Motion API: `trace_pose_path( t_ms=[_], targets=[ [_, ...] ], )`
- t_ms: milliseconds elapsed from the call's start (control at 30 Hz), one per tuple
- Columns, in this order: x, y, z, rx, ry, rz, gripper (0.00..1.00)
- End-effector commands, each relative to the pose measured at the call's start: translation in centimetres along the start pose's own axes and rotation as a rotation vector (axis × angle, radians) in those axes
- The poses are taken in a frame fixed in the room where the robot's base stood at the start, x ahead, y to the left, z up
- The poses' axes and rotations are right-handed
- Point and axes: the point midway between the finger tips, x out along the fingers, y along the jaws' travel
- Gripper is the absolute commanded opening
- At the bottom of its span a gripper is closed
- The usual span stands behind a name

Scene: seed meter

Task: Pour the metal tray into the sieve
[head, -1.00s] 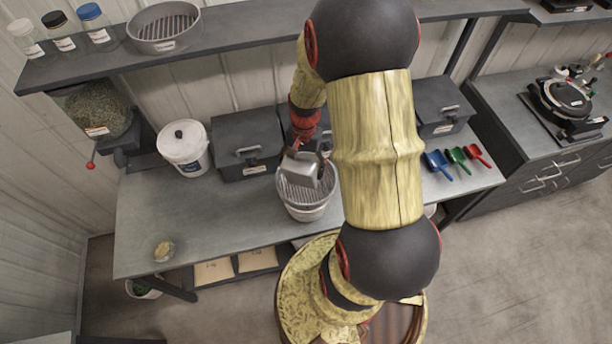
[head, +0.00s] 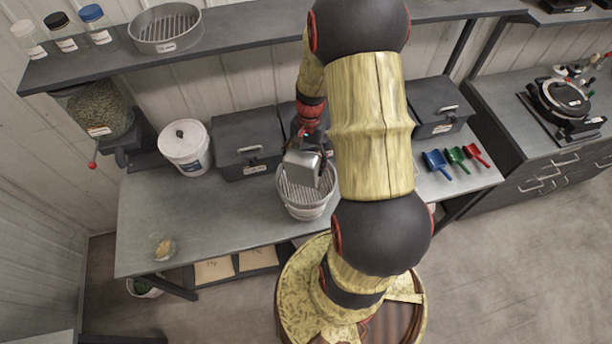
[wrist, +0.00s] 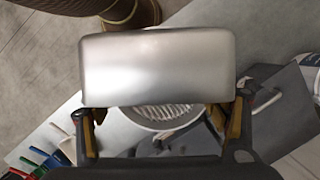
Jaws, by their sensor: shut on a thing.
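The metal tray (head: 303,167) is a small silvery pan, tipped steeply above the sieve in the head view. In the wrist view the metal tray (wrist: 157,68) shows its smooth outer surface and fills the upper middle. My gripper (head: 318,150) is shut on the tray. In the wrist view its fingers show at both sides of the tray's lower edge. The sieve (head: 296,196) is round with a slatted bottom and sits on a white bucket (head: 308,213) on the bench. Part of the sieve (wrist: 160,124) shows below the tray in the wrist view. The tray's inside and any contents are hidden.
Dark lidded boxes (head: 244,145) line the back of the bench. A white lidded bucket (head: 185,148) stands left of them. Blue, green and red scoops (head: 456,155) lie at the right. A small tan heap (head: 164,249) sits front left. The bench's left front is mostly clear.

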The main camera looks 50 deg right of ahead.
Motion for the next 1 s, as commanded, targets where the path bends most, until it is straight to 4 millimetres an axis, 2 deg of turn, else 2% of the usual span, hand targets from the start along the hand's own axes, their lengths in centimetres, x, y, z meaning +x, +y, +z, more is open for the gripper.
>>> trace_pose_path(
  t_ms=[1000],
  targets=[
    [-0.4, 0.0, -1.1, 0.000, -0.139, 0.000, 0.48]
  ],
)
